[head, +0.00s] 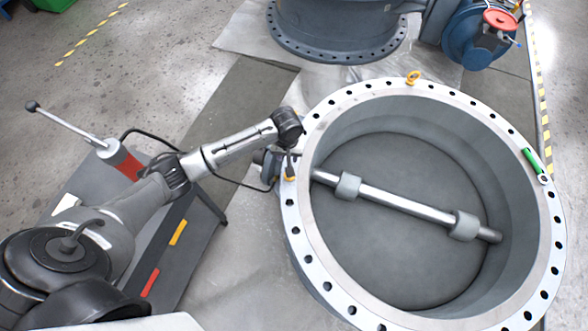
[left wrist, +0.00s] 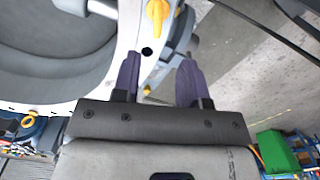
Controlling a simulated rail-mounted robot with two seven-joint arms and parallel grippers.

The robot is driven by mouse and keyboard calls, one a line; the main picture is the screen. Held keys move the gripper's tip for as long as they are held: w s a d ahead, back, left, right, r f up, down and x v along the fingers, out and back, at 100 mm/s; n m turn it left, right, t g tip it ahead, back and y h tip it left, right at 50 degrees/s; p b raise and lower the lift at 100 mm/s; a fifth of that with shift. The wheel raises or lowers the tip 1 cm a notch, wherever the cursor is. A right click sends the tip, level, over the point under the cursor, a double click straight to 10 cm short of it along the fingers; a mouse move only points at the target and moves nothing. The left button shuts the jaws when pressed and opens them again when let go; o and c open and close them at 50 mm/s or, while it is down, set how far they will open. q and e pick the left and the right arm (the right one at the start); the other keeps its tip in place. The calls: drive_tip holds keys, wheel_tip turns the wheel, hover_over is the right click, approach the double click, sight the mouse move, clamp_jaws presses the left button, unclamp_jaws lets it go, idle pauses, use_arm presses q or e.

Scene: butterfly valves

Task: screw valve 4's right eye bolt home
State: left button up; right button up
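The open valve body (head: 300,225) lies with its pale drilled flange facing up and a shaft across its bore. One yellow eye bolt (head: 413,77) stands at the flange's far edge. Another yellow eye bolt (head: 290,179) is at the left edge, partly hidden by my left gripper (head: 290,160). In the left wrist view, my left gripper (left wrist: 158,62) is open and empty, its purple fingers spread. A yellow eye bolt (left wrist: 157,18) on the flange shows just beyond the gap between the fingertips. Whether its shoulder touches the flange is unclear. My right gripper is not in view.
A green-handled tool (head: 533,159) lies on the flange's right rim. A grey cart (head: 183,262) with a red-collared lever (head: 122,160) stands to the left. Another valve (head: 335,30) stands behind, with a blue actuator (head: 478,38). Floor is open at upper left.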

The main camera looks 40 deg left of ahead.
use_arm(q)
drive_tip(key=shift+w+f+n+b, duration=0.15)
drive_tip(key=shift+f+n+b, duration=0.15)
drive_tip(key=shift+f, duration=0.25)
drive_tip(key=shift+w+f+n+b, duration=0.15)
drive_tip(key=shift+f+n+b, duration=0.15)
drive_tip(key=shift+f, duration=0.2)
wheel_tip(320, 180, down, 10)
drive_tip(key=b, duration=0.4)
drive_tip(key=shift+r, duration=0.15)
drive_tip(key=shift+f+b, duration=0.35)
drive_tip(key=shift+f, duration=0.5)
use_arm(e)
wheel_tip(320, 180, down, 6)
use_arm(q)
drive_tip(key=shift+s, duration=0.1)
drive_tip(key=shift+c, duration=0.5)
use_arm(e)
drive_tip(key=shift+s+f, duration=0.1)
use_arm(q)
clamp_jaws()
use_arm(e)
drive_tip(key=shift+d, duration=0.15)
